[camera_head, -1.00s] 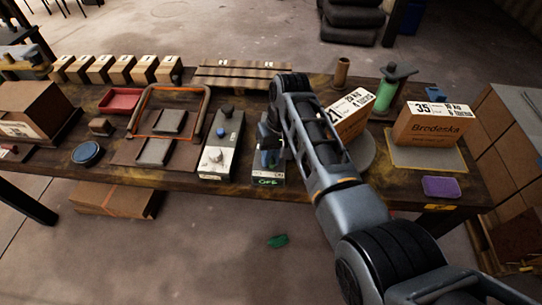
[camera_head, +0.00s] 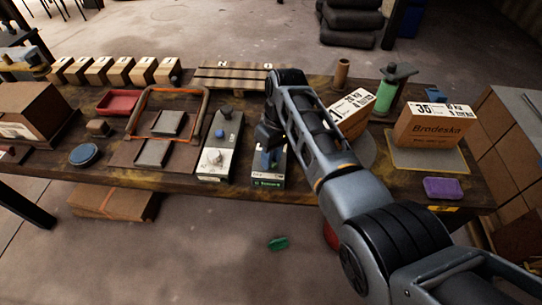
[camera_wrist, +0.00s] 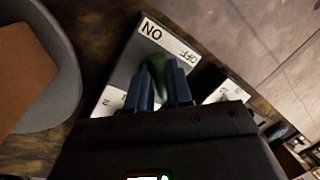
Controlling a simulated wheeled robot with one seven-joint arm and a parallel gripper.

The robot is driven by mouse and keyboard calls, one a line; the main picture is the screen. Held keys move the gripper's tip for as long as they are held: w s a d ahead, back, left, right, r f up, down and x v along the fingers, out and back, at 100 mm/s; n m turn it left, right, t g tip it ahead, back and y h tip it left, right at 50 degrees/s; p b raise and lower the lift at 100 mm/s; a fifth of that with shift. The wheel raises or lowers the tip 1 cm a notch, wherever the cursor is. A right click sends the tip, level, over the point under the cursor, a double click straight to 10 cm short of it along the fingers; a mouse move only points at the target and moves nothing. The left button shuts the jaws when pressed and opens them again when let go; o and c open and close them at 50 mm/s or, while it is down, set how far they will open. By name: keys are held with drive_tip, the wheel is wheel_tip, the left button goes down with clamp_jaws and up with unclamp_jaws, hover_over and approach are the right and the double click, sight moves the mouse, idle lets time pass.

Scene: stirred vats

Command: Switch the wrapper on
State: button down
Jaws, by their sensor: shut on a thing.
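The wrapper's switch box (camera_head: 270,181) stands at the table's front edge, with a small green-lit display on its front face that I cannot read. In the wrist view its top (camera_wrist: 128,62) carries a white plate marked ON and OFF. My gripper (camera_wrist: 160,78) is shut on the green switch lever (camera_wrist: 153,60), near that plate. Which mark the lever points to is hard to tell. My gripper also shows in the head view (camera_head: 268,158), over the box. A carton (camera_head: 352,108) sits on the wrapper's grey turntable (camera_head: 366,152), partly behind my arm. The green film roll (camera_head: 386,96) stands behind.
A carton (camera_head: 430,128) on a pale mat and a purple block (camera_head: 443,188) lie to the right. A framed orange-handled fixture (camera_head: 163,125) is further left.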

drive_tip(key=c, duration=1.1)
unclamp_jaws()
drive_tip(key=shift+o, duration=0.2)
wheel_tip(320, 180, up, 8)
drive_tip(key=w+d, duration=0.1)
drive_tip(key=shift+f, duration=0.15)
